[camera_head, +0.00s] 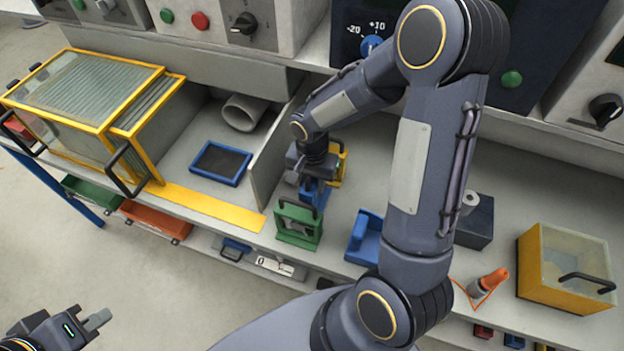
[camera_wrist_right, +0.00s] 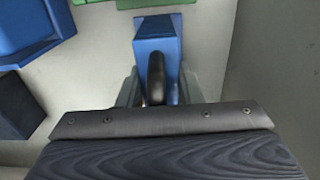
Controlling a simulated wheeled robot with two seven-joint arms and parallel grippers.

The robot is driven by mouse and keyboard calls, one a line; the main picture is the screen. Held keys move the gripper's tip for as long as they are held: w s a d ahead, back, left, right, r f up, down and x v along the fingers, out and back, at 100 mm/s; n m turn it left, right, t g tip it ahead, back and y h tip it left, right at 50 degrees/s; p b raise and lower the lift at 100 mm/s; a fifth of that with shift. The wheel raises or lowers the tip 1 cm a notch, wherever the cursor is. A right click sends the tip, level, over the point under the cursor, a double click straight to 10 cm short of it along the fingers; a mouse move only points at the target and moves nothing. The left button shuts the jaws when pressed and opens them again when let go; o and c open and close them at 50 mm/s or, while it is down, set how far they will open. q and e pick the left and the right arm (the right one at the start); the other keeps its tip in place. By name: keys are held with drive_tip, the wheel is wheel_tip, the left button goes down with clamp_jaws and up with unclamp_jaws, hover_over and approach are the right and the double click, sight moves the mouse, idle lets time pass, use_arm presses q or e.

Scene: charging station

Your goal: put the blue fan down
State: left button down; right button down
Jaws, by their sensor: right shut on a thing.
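The blue fan (camera_head: 312,193) is a blue block with a black handle. In the right wrist view the blue fan (camera_wrist_right: 158,45) sits between the fingers, with its handle upright in front of the camera. My right gripper (camera_head: 308,180) is shut on its handle, over the bench just right of the divider. In the right wrist view my right gripper (camera_wrist_right: 157,92) hides the fan's lower part. I cannot tell whether the fan touches the bench. My left gripper (camera_head: 92,318) is open and empty over the floor at lower left.
A green fan-like unit (camera_head: 298,224) stands in front, a yellow one (camera_head: 340,165) behind. A blue holder (camera_head: 366,238) is to the right. Left of the divider (camera_head: 268,160) lies a dark-centred blue tray (camera_head: 221,163), beside a yellow-framed case (camera_head: 85,110). A yellow box (camera_head: 565,268) stands far right.

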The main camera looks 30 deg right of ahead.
drive_tip(key=shift+f, duration=0.15)
drive_tip(key=c, duration=1)
unclamp_jaws()
drive_tip(key=shift+r, duration=0.2)
wheel_tip(320, 180, up, 12)
drive_tip(key=shift+f, duration=0.1)
drive_tip(key=shift+s+a+r+n+t+y, duration=0.8)
drive_tip(key=shift+s+n, duration=0.6)
drive_tip(key=shift+s, duration=1.35)
drive_tip(key=shift+s+a+r+n+t+y, duration=0.4)
drive_tip(key=shift+s+r+n+t, duration=0.85)
drive_tip(key=shift+s, duration=1.45)
drive_tip(key=shift+s+a+r+n+t+y, duration=0.65)
drive_tip(key=shift+s+n, duration=0.9)
drive_tip(key=shift+s, duration=1.2)
drive_tip(key=shift+d, duration=0.1)
